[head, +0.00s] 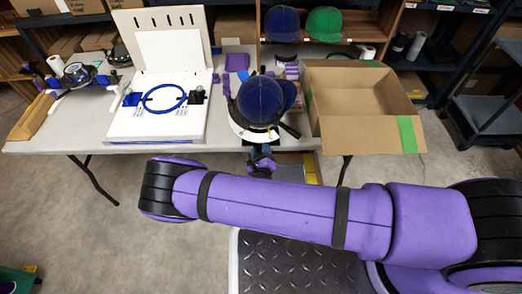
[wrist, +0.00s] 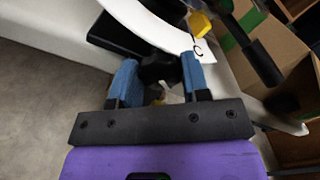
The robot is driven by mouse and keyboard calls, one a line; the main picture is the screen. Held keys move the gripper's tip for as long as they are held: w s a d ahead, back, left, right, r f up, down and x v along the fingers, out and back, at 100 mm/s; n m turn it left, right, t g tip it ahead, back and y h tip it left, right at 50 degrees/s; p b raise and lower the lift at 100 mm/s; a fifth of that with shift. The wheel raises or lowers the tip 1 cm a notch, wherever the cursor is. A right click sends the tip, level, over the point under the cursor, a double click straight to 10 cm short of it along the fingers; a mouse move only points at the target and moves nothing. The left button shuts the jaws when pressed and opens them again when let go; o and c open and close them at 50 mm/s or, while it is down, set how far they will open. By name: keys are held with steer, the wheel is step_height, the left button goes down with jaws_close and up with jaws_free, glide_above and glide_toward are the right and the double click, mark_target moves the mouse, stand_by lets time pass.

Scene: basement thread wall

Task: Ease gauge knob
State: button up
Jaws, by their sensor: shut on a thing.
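The gauge knob (wrist: 157,67) is a black lobed knob, seen in the wrist view at the front of the gauge, below its pale curved band (wrist: 150,22). My gripper (wrist: 159,76) has its two blue fingers on either side of the knob and is shut on it. The fingers hide the knob's sides. A yellow piece (wrist: 200,24) sits on the band near a dark mark like a "C". In the head view, the gauge stands at the table's front edge with a dark blue cap (head: 260,100) on it; my arm partly hides the gripper there.
An open cardboard box (head: 360,130) stands close to the right of the gauge. A white hoop machine (head: 155,115) with a blue ring stands to the left. Blue and green caps (head: 324,24) sit on the shelf behind.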

steer(key=n, duration=0.5)
steer(key=shift+n, duration=0.3)
stand_by(0.4)
steer(key=o, duration=0.9)
